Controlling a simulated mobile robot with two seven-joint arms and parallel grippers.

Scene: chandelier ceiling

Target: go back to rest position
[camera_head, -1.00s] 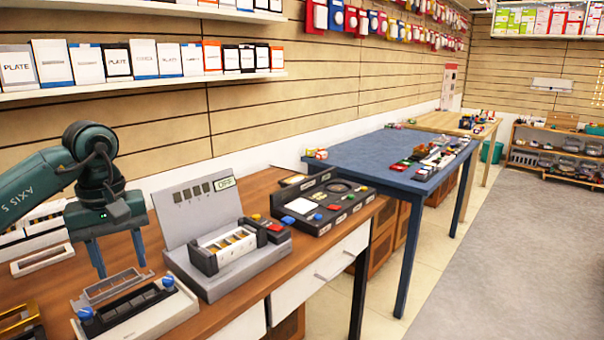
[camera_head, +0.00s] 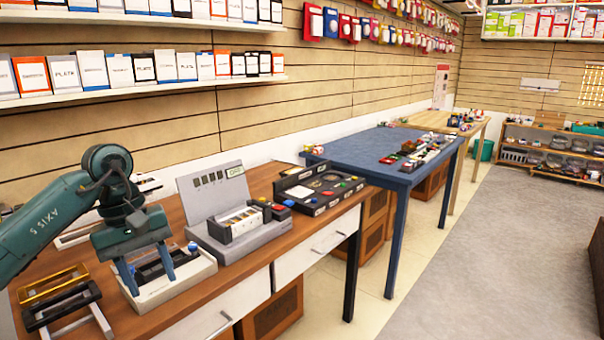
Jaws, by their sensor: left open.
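My left gripper (camera_head: 154,283) comes in from the left on its green arm. Its two blue-grey fingers are spread apart and point down over a white tray-like device (camera_head: 190,277) with a dark insert and a blue knob. I see nothing held between the fingers. Whether the fingertips touch the device I cannot tell. My right gripper is not in view.
The wooden counter (camera_head: 240,278) also bears a grey device with a raised panel (camera_head: 213,190), a black console (camera_head: 318,190), and gold and black frames (camera_head: 52,284) at left. A blue table (camera_head: 360,150) stands beyond. Grey floor at right is clear.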

